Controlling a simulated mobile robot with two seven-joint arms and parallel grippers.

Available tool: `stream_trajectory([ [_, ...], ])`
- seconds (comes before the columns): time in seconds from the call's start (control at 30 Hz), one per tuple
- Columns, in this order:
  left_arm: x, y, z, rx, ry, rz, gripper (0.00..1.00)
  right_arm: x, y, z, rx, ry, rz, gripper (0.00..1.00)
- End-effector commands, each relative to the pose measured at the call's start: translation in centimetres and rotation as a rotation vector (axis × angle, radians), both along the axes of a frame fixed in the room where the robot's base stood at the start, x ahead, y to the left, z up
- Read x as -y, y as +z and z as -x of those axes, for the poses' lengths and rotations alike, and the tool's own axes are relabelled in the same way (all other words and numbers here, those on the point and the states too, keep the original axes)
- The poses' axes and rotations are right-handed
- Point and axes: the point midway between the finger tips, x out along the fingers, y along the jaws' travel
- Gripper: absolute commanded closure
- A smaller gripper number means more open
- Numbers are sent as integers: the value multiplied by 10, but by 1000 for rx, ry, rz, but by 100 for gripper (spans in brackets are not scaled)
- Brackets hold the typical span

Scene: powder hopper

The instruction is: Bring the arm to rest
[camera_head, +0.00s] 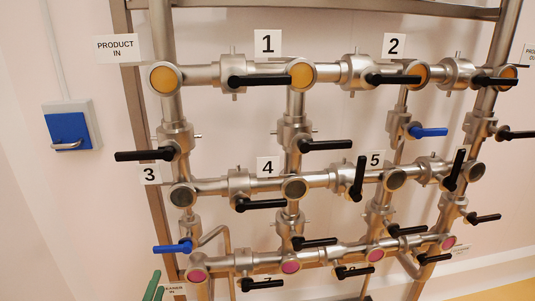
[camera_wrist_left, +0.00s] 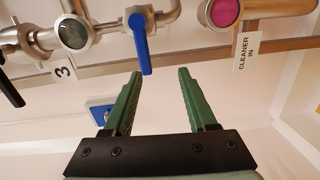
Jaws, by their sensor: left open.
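My left gripper (camera_head: 155,286) shows only as green fingertips at the bottom edge of the head view, left of the pipe frame. In the left wrist view my left gripper (camera_wrist_left: 160,74) is open, with two green fingers apart and nothing between them. A blue valve handle (camera_wrist_left: 141,45) is just beyond the fingertips in that view; no contact is visible. The same blue handle (camera_head: 172,248) is at the lower left of the pipes in the head view, above the fingertips. The rest of my left arm is hidden from the head view. My right gripper is not in view.
A steel pipe grid (camera_head: 330,180) with several black handles and round sight glasses fills the middle and right. A CLEANER IN label (camera_wrist_left: 246,52) is beside the fingers' far side. A blue wall box (camera_head: 69,130) is at left. The wall area below it is clear.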

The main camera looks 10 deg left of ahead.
Motion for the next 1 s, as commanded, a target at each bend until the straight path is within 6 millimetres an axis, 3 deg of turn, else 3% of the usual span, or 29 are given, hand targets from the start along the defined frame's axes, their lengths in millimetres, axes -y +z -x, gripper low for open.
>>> stream_trajectory([
  [0.17,67,-49,69,-277,-282,-529,43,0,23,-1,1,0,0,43],
  [0.3,115,-85,142,-435,-562,-958,43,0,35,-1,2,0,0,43],
  [0.4,137,-101,188,-492,-733,-1188,43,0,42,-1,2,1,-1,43],
  [0.5,149,-109,220,-515,-851,-1339,43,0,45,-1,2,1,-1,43],
  [0.63,156,-113,237,-521,-919,-1429,43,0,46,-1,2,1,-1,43],
  [1.0,156,-114,238,-521,-922,-1434,43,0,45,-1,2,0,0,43],
])
